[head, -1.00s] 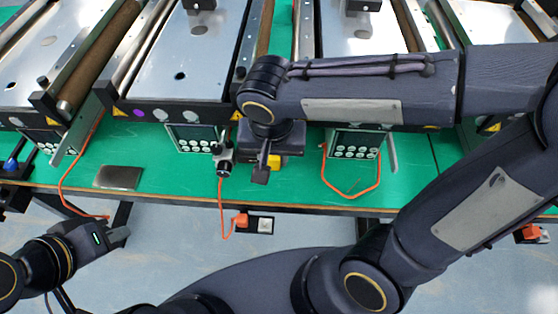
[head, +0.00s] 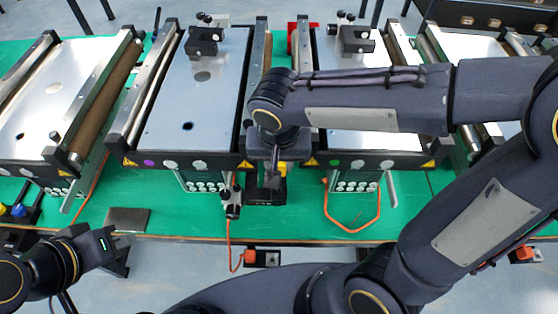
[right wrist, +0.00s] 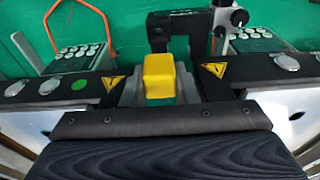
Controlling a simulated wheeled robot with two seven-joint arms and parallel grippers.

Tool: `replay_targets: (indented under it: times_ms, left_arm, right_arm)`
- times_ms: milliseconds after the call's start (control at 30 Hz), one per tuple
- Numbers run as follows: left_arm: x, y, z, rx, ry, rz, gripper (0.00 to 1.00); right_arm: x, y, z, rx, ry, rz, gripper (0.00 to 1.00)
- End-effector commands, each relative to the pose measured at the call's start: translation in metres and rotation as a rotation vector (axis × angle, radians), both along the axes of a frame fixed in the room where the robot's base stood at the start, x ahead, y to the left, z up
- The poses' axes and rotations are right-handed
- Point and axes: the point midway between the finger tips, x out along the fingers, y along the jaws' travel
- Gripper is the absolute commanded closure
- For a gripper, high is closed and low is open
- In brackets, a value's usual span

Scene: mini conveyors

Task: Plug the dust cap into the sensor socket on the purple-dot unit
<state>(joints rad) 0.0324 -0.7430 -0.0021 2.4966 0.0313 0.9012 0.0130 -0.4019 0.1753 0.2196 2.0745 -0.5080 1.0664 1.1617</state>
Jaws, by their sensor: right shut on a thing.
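The purple-dot unit is the conveyor with a purple dot (head: 149,162) on its black front edge, in the middle left of the head view. Its sensor socket cannot be made out. My right gripper (right wrist: 159,88) is shut on a yellow block, seemingly the dust cap (right wrist: 159,74), in the right wrist view. In the head view the yellow cap (head: 283,168) is partly hidden by my right gripper. It is at the gap between the purple-dot and green-dot units. My left gripper (head: 122,243) hangs at the table's front edge, away from the units; its jaw gap is unclear.
The green-dot unit (head: 334,162) is right of the gap. A black bracket (head: 203,42) stands on the purple-dot unit's far end. A small stand with a knob (head: 232,203) and orange cables (head: 352,226) lie in front. A dark plate (head: 127,220) lies on the green table.

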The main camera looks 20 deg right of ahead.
Motion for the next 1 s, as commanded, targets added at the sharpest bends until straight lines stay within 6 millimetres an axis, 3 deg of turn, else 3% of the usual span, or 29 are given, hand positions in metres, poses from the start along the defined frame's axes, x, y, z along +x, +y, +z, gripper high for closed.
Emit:
replay_targets:
  times_ms: [533, 1000]
  left_arm:
    - [0.0, 0.0, -0.049, 0.0, 0.0, 0.0, 1.0]
    - [0.0, 0.0, -0.053, 0.0, 0.0, 0.0, 1.0]
  right_arm:
    - [0.0, 0.0, -0.052, -0.001, 0.001, 0.0, 0.96]
    - [0.0, 0.0, -0.056, -0.001, 0.001, 0.0, 0.96]
